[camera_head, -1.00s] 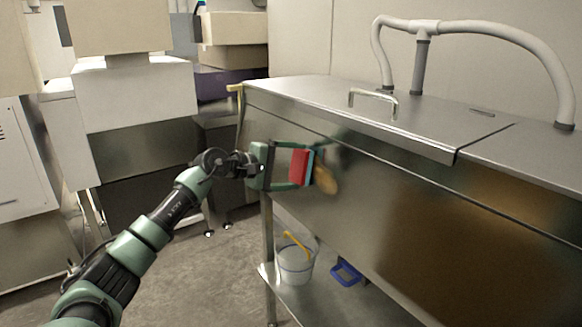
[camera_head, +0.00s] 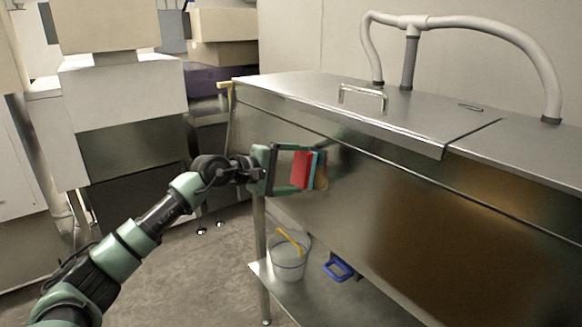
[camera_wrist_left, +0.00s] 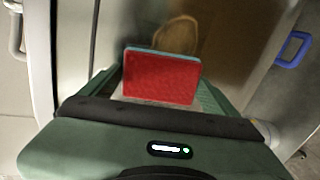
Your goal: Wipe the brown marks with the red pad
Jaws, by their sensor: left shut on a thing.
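The red pad (camera_head: 301,170) has a blue-teal layer on its far side and is held between the fingers of my left gripper (camera_head: 308,168). In the left wrist view the pad (camera_wrist_left: 162,80) sits upright between the shut fingers. A brown mark (camera_head: 322,178) shows on the steel front panel, partly hidden behind the pad. In the left wrist view the mark (camera_wrist_left: 179,34) shows just beyond the pad's top edge. The pad is close to the panel; I cannot tell whether it touches. My right gripper is not in view.
The steel cabinet (camera_head: 400,215) has a lid handle (camera_head: 362,97) and a grey pipe frame (camera_head: 410,60) on top. On its lower shelf are a bucket (camera_head: 289,263) with a yellow handle and a blue item (camera_head: 338,269). Clear floor (camera_head: 190,285) lies to the left.

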